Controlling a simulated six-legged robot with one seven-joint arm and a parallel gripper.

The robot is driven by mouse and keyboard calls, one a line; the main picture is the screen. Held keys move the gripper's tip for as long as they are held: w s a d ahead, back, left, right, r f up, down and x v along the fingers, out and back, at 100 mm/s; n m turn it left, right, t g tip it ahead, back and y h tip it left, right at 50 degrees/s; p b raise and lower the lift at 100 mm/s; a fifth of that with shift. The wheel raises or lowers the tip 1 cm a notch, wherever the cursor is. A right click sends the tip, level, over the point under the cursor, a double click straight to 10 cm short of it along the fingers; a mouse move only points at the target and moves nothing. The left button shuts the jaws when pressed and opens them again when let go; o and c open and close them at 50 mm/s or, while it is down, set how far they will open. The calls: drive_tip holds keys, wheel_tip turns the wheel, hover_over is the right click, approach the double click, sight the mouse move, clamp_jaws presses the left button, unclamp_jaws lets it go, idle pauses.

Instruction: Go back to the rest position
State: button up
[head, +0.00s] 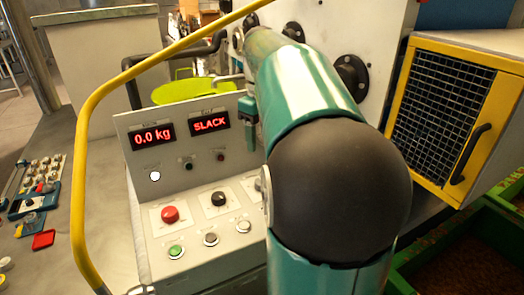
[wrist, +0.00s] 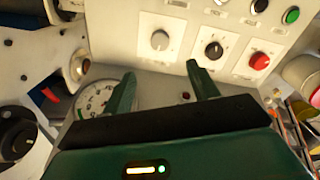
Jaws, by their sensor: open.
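My gripper (wrist: 161,84) is open in the wrist view, with its two dark green fingers apart and nothing between them. It is in front of a pale control panel (wrist: 135,40), which appears turned around in this view. A grey knob (wrist: 160,40), a black knob (wrist: 213,50) and a red button (wrist: 259,61) show beyond the fingertips. In the head view my teal arm reaches over the right part of the panel (head: 143,217) and hides some of it. A small part of my gripper shows beside the SLACK display (head: 209,124).
A yellow rail (head: 78,190) curves around the panel's left side. A display (head: 152,135) reads 0.0 kg. A yellow-framed mesh box (head: 445,105) stands at right, above green bins (head: 505,215). Small parts (head: 42,190) lie at left. A round gauge (wrist: 92,101) is near the left finger.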

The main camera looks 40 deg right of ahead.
drive_tip(key=shift+r, duration=0.35)
idle(0.3)
drive_tip(key=s+a+f+t, duration=0.2)
drive_tip(key=s+a, duration=0.1)
drive_tip(key=a, duration=1.1)
drive_tip(key=s+a+f+t, duration=0.1)
drive_tip(key=s+a+f, duration=0.3)
drive_tip(key=a, duration=0.2)
drive_tip(key=s+a+f+m+t, duration=0.1)
drive_tip(key=s+a+f+t, duration=0.1)
drive_tip(key=s+a+f, duration=0.2)
drive_tip(key=a, duration=0.3)
drive_tip(key=shift+f+t, duration=0.3)
drive_tip(key=shift+a, duration=0.1)
drive_tip(key=c, duration=0.5)
